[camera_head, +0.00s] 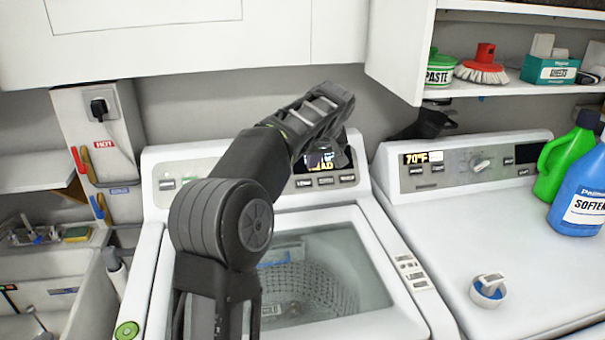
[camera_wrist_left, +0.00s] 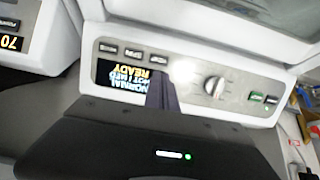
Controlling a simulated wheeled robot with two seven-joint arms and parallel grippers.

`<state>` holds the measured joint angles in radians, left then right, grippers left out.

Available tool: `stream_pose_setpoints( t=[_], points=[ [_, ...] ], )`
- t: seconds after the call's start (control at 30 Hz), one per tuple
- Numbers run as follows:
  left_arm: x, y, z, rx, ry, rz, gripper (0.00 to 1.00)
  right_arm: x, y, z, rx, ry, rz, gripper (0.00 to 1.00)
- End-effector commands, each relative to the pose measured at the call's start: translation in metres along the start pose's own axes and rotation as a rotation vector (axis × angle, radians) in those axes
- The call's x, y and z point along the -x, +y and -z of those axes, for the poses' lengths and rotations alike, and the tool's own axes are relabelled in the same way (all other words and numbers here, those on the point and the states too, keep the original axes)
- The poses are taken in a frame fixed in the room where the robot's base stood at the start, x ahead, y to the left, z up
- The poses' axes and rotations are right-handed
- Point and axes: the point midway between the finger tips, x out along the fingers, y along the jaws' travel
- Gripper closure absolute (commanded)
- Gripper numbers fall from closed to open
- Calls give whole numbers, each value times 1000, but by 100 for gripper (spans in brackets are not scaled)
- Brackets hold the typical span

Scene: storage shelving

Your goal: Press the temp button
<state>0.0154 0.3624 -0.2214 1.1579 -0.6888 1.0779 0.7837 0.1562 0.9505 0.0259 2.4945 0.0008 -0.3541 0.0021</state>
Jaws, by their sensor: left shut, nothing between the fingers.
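The washer's control panel (camera_head: 175,178) stands behind the open tub in the head view. Its lit display (camera_head: 303,166) has a row of three small buttons (camera_head: 325,181) beneath it. The labels are too small to tell which is temp. The left wrist view shows the panel (camera_wrist_left: 190,88) upside down, with its display (camera_wrist_left: 118,80), the button row (camera_wrist_left: 133,53) and a knob (camera_wrist_left: 214,87). My left gripper (camera_head: 328,158) is shut and empty in front of the display. My right gripper is out of view.
The washer's glass-covered tub (camera_head: 320,265) lies below my left arm. A second machine (camera_head: 440,210) stands at right, with a blue softener bottle (camera_head: 580,195), a green jug (camera_head: 562,165) and a small cup (camera_head: 488,291) on top. A shelf (camera_head: 500,90) overhangs it.

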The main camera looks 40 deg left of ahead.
Motion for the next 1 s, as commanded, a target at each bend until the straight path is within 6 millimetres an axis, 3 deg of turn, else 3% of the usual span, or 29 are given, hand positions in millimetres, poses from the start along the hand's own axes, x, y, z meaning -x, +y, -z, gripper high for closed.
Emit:
stream_pose_setpoints(
  t=[0.27,0.47,1.0],
  points=[
    [-1,0,0,0,0,0,100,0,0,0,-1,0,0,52],
    [-14,0,0,-1,-2,3,100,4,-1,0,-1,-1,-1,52],
    [-109,-1,4,1,-2,2,100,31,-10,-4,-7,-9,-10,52]
  ],
)
